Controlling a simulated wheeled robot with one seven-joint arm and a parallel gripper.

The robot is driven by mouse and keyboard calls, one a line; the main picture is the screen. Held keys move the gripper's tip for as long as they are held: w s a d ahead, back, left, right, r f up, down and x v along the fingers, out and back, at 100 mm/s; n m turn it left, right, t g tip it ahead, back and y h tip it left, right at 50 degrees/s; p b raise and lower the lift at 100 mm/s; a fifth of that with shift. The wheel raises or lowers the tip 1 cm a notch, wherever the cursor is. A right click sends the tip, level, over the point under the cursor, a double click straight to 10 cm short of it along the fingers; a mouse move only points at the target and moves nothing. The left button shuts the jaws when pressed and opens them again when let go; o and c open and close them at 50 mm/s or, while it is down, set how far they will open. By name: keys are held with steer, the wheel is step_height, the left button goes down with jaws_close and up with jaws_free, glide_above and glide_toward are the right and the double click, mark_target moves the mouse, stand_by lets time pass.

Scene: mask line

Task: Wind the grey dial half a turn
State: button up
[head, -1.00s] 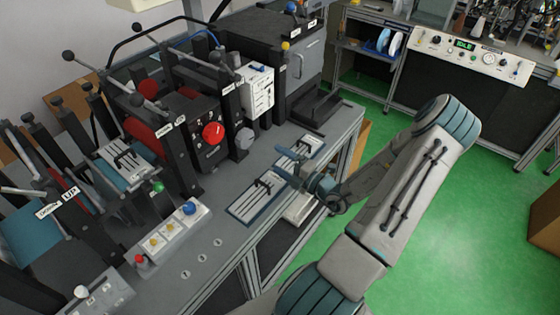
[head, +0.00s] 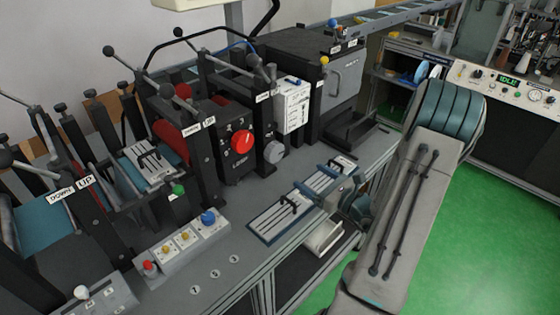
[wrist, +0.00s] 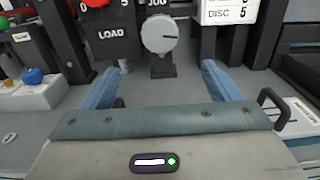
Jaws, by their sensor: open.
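The grey dial (head: 274,152) is a round knob low on the front of the black machine, right of the red knob.
A red knob (head: 242,142) is left of the dial above a LOAD label. A white counter box (head: 292,106) is close on the right. Black posts flank the dial. A button box (head: 182,241) sits on the bench, left of a blue-edged tray (head: 272,226).

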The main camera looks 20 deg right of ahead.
mark_target(277, 155)
steer(key=p+x, duration=0.3)
steer(key=x, duration=1)
steer(key=shift+w+a+r, duration=0.1)
steer(key=shift+w+a, duration=0.05)
steer(key=shift+w, duration=0.2)
steer(key=c, duration=1)
